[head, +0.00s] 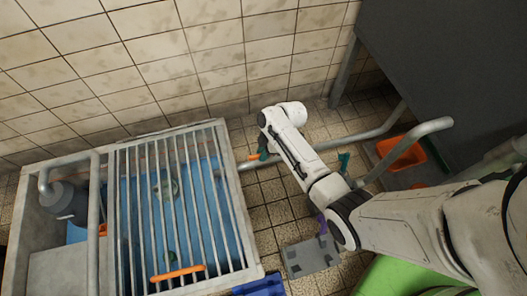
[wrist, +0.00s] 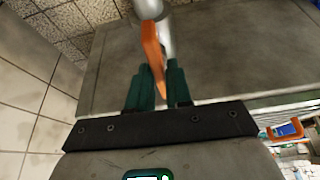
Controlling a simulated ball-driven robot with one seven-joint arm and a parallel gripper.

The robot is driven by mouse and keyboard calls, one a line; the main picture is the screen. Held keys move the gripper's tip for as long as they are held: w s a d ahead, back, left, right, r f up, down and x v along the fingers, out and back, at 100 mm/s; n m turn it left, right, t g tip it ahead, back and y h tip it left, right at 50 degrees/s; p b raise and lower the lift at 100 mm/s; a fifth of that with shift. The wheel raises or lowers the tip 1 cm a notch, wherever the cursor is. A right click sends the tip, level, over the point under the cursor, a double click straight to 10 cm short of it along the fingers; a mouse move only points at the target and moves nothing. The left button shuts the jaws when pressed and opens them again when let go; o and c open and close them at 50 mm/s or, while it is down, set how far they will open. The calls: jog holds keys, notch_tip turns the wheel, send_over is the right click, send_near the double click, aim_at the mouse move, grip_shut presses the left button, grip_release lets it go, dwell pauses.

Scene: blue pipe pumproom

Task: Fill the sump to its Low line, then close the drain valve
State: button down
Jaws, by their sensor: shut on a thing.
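The sump (head: 250,255) is a pale basin at lower left in the head view, under a barred grate, with blue water (head: 141,215) below the bars. I cannot make out a Low line. A grey pipe leaves the sump's right side. An orange valve lever (head: 253,157) sits on it near the sump wall; I take it for the drain valve. My gripper (head: 262,150) is at this lever. In the wrist view, the green fingers of my gripper (wrist: 158,76) are shut on the orange lever (wrist: 152,52), with the pale pipe (wrist: 149,9) beyond it.
A teal fitting (head: 343,161) stands on the pipe farther right. An orange bin (head: 402,153) lies under the dark cabinet (head: 440,60). The grate has an orange handle (head: 178,273). A grey pump (head: 62,199) stands at left. A grey plate (head: 312,257) and a blue object (head: 258,286) lie on the tiles.

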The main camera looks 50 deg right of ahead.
jog(key=m+t+h+p, duration=0.1)
jog(key=m+p, duration=0.2)
jog(key=m, duration=0.1)
jog(key=shift+s+a+r, duration=0.1)
jog(key=shift+r, duration=0.05)
jog(key=m+h+p, duration=0.1)
jog(key=m, duration=0.1)
jog(key=m+h+p, duration=0.1)
jog(key=m+p, duration=0.1)
jog(key=m, duration=0.1)
jog(key=shift+a+t, duration=0.1)
jog(key=shift+t, duration=0.3)
jog(key=m+h, duration=0.1)
jog(key=m, duration=0.1)
jog(key=m+p, duration=0.1)
jog(key=m, duration=0.1)
jog(key=shift+a+f+m+h, duration=0.1)
jog(key=shift+f+m+h, duration=0.1)
jog(key=shift+m+h, duration=0.2)
jog(key=shift+m+g+h+b, duration=0.4)
jog(key=shift+m+h, duration=0.3)
jog(key=shift+m, duration=1.3)
jog(key=c, duration=1.2)
grip_release()
jog(key=shift+o, duration=0.2)
